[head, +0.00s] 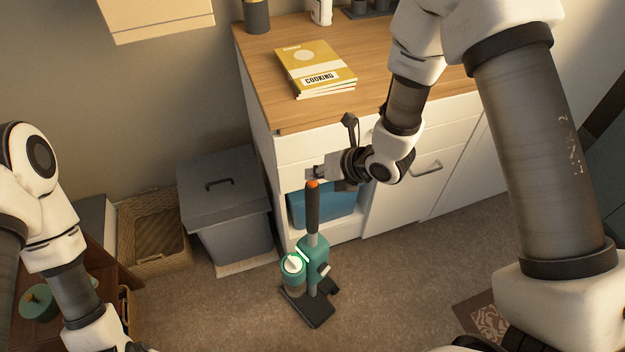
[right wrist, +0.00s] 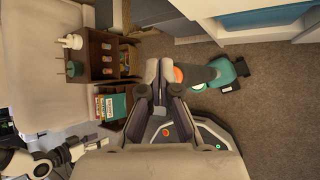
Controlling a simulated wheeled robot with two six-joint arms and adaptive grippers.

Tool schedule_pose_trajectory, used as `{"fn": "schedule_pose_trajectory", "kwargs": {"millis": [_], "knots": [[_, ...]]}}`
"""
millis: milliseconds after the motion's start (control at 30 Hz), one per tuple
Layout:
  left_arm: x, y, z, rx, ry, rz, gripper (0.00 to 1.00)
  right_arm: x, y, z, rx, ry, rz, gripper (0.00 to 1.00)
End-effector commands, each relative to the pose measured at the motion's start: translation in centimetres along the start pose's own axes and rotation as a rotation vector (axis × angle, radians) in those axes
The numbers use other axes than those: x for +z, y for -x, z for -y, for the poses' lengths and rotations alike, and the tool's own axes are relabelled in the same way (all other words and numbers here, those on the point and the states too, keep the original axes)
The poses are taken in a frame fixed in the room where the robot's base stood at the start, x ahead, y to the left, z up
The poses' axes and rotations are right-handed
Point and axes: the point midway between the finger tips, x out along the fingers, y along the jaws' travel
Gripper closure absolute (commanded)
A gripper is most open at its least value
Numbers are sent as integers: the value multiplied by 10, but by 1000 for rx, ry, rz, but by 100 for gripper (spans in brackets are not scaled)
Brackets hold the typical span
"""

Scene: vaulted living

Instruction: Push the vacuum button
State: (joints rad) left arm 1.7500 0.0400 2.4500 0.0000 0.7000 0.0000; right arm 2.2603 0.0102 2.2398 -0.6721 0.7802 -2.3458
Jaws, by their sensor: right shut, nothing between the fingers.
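The vacuum (head: 314,250) is a teal and black stick cleaner standing upright on the carpet in front of the cabinet. Its orange button (head: 313,184) tops the dark handle. My right gripper (head: 314,173) is shut and empty, with its tips right by the button in the head view. In the right wrist view the shut fingertips (right wrist: 160,66) lie just left of the orange button (right wrist: 178,75), with the teal vacuum body (right wrist: 222,73) beyond. I cannot tell whether they touch it. My left arm is at the lower left; its fingers cannot be made out.
A white cabinet with a wooden top (head: 262,75) stands behind the vacuum, with cooking books (head: 312,66) on it. A grey bin (head: 228,190) and a wicker basket (head: 150,235) stand to the left. A brown shelf (right wrist: 100,55) shows in the right wrist view. Carpet around the vacuum is clear.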

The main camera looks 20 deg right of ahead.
Motion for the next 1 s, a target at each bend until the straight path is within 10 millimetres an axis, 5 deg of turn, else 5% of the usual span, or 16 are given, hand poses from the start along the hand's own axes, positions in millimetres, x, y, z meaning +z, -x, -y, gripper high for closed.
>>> {"fn": "schedule_pose_trajectory", "kwargs": {"millis": [1000], "knots": [[0,6,0,0,0,0,32,8,12,-8,1,0,0,100]]}}
